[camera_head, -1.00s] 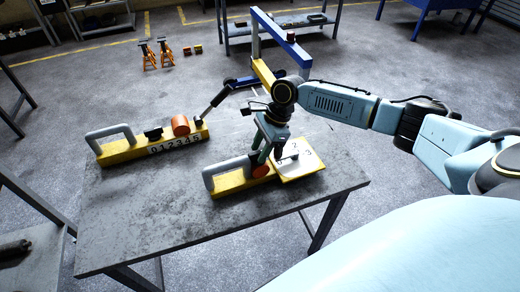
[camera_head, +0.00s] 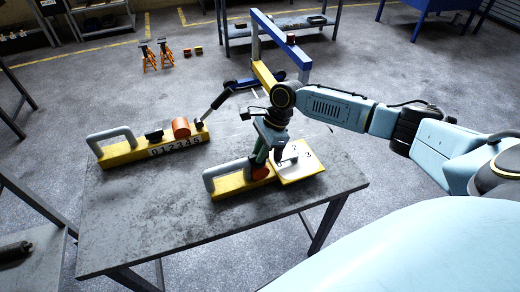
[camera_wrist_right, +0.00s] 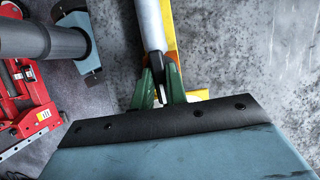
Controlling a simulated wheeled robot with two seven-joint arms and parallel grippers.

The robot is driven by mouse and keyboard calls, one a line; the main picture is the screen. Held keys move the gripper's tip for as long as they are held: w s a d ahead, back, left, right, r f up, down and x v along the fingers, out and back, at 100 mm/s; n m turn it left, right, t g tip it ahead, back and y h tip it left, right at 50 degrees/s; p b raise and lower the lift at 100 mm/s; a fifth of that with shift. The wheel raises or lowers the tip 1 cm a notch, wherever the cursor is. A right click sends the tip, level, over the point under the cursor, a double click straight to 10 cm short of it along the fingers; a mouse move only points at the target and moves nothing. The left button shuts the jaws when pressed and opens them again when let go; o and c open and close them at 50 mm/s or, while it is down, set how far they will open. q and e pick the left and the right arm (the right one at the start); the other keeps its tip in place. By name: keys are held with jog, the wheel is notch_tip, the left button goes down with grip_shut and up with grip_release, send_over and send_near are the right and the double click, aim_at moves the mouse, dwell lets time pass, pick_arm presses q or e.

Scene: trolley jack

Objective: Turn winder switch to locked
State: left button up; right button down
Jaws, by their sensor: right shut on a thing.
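The unit at the front of the table has a yellow base (camera_head: 232,187), a grey handle (camera_head: 215,176), an orange-red round part (camera_head: 260,173) and a white plate (camera_head: 307,170) with numbers, of which 2 and 3 show. My right gripper (camera_head: 271,158) points down over this unit, between the orange-red part and the plate. In the right wrist view its green fingers (camera_wrist_right: 161,85) are shut on a small dark part, apparently the winder switch (camera_wrist_right: 158,66), beside a grey bar (camera_wrist_right: 151,25). The fingers hide much of it. My left gripper is out of view.
A second yellow unit (camera_head: 124,154) with a number strip, grey handle and orange cylinder (camera_head: 181,127) stands behind to the left. A blue and yellow frame (camera_head: 282,35) stands beyond the table. The table's front left (camera_head: 130,230) is bare.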

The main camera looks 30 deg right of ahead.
jog(key=shift+a+r+n+g+p, duration=0.25)
jog(key=shift+n+p, duration=0.4)
jog(key=shift+p, duration=1.1)
jog(key=shift+d+r+n+g+p, duration=0.15)
jog(key=shift+n+g+p, duration=0.35)
jog(key=shift+p, duration=1.2)
jog(key=shift+w+f+n+p, duration=0.1)
jog(key=shift+f+n+p, duration=0.1)
jog(key=shift+n+p, duration=0.4)
jog(key=shift+f+n, duration=0.1)
jog(key=shift+n, duration=0.45)
jog(key=shift+w+f+n+g+b, duration=0.15)
jog(key=shift+n+g+b, duration=0.35)
jog(key=shift+n, duration=0.4)
jog(key=n, duration=0.2)
jog(key=n+g+h+b, duration=0.1)
jog(key=n, duration=0.1)
jog(key=shift+n+g, duration=0.25)
jog(key=shift+n, duration=0.05)
jog(key=n+h, duration=0.1)
jog(key=n, duration=0.2)
jog(key=shift+w+a+g, duration=0.1)
jog(key=shift+w+g, duration=0.05)
jog(key=shift+g, duration=0.25)
jog(key=shift+n+h+b, duration=0.35)
jog(key=shift+n+h, duration=0.35)
jog(key=shift+n, duration=1.1)
